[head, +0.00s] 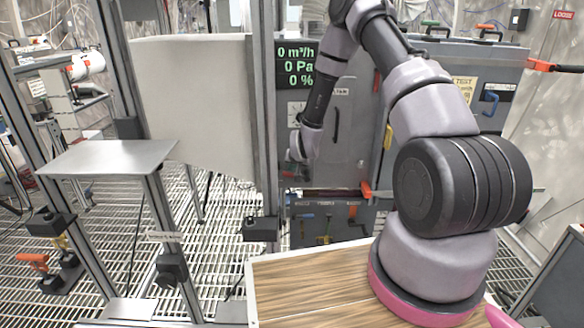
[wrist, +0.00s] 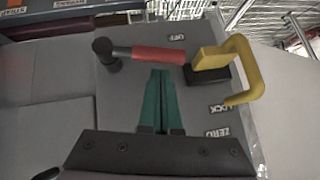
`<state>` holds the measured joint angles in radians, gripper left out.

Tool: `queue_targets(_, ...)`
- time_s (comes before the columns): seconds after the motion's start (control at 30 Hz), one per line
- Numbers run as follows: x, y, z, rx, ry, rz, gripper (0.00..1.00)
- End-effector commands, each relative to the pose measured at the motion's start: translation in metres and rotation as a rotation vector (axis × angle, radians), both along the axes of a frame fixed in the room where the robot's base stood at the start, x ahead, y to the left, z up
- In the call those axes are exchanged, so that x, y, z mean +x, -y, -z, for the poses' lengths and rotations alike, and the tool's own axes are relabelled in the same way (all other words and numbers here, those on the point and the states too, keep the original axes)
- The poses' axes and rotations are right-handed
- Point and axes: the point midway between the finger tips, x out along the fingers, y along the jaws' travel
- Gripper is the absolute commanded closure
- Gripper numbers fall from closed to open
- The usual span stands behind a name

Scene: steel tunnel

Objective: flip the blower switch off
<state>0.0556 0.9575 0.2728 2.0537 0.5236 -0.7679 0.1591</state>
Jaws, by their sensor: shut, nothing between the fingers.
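In the wrist view a lever with a red grip (wrist: 158,54) and a dark round pivot lies sideways across a grey panel (wrist: 120,90), its red end near the OFF label (wrist: 177,38). I cannot tell for certain that it is the blower switch. My gripper (wrist: 161,72) has green fingers shut together and empty. Their tips are at the lower edge of the red grip; whether they touch it I cannot tell. In the head view the end of my arm is at the grey cabinet (head: 350,130), and the fingers cannot be made out there.
A yellow handle (wrist: 240,70) on a black block stands close right of the fingers, above the LOCK label (wrist: 218,107) and ZERO label (wrist: 217,132). In the head view a display (head: 297,65) reads 0 m³/h, 0 Pa, 0 %. A metal post (head: 264,120) stands left of my arm.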

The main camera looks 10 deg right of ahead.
Motion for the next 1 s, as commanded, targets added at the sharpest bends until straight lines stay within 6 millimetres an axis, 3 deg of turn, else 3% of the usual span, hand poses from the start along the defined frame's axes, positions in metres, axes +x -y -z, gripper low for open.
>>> queue_targets(0.53, 0.002, -0.012, 0.018, -0.129, -0.027, -0.001, 1.00)
queue_targets(1.0, 0.002, -0.012, 0.015, -0.128, -0.025, -0.001, 1.00)
